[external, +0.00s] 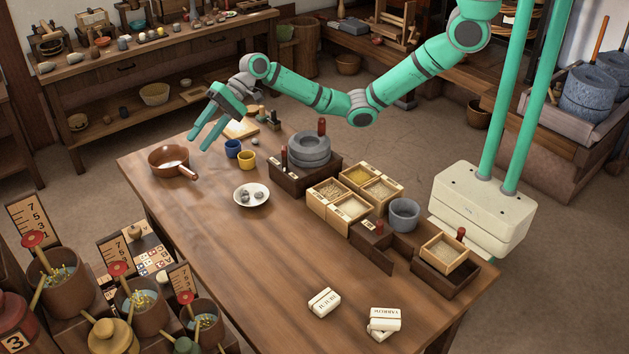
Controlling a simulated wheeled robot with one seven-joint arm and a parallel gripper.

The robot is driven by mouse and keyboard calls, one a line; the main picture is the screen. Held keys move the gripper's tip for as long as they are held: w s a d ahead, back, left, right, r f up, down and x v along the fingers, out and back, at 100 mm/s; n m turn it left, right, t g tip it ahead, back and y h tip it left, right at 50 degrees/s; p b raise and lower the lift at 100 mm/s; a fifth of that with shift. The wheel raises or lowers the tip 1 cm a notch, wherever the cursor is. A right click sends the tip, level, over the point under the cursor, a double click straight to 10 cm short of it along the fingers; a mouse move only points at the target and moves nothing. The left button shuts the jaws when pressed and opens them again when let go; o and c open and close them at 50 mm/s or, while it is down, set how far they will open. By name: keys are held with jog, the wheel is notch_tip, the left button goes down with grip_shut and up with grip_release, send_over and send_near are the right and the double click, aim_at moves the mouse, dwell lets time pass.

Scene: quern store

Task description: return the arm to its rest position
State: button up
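My gripper (207,138) is at the end of my green arm, above the far left part of the wooden table (230,290). Its two green fingers point down and are spread apart, with nothing seen between them. It hangs between a brown pan (170,160) on its left and a blue cup (232,149) on its right. My arm reaches across from the upper right, over the back of the table. Whether the fingertips clear the things below is hard to judge from this single view.
A stone quern (309,150), divided grain boxes (328,190) and a grey pot (404,214) line the table's back. White labelled blocks (324,302) lie at the front right.

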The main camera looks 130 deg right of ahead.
jog(key=s+d+r+m+t+h, duration=0.1)
jog(key=s+d+m+t+h, duration=0.1)
jog(key=s+d+h, duration=0.5)
jog(key=s+d+m+t+h, duration=0.25)
jog(key=s+d, duration=0.65)
jog(key=d, duration=0.5)
jog(key=s+d+f+m+g+h, duration=0.1)
jog(key=s+d+f+g+h, duration=0.2)
jog(key=s, duration=0.6)
jog(key=s+f+g+h, duration=0.1)
jog(key=s+f+h, duration=0.3)
jog(key=s, duration=0.6)
jog(key=s+a+f+n, duration=0.4)
jog(key=s+a+n, duration=0.15)
jog(key=a, duration=0.45)
jog(key=s+a+f+n, duration=0.4)
jog(key=s+a, duration=0.2)
jog(key=a, duration=0.5)
jog(key=s+a+r+n+t+y, duration=0.1)
jog(key=a+n+y, duration=0.5)
jog(key=a, duration=1.2)
jog(key=s+a+r+n+t+y, duration=0.2)
jog(key=s+a+n+y, duration=0.2)
jog(key=a, duration=1.5)
jog(key=n+y, duration=0.3)
jog(key=y, duration=0.1)
jog(key=shift+s+a+t+y, duration=0.15)
jog(key=shift+a+t+y, duration=0.15)
jog(key=shift+t+y, duration=0.05)
jog(key=shift+r, duration=0.1)
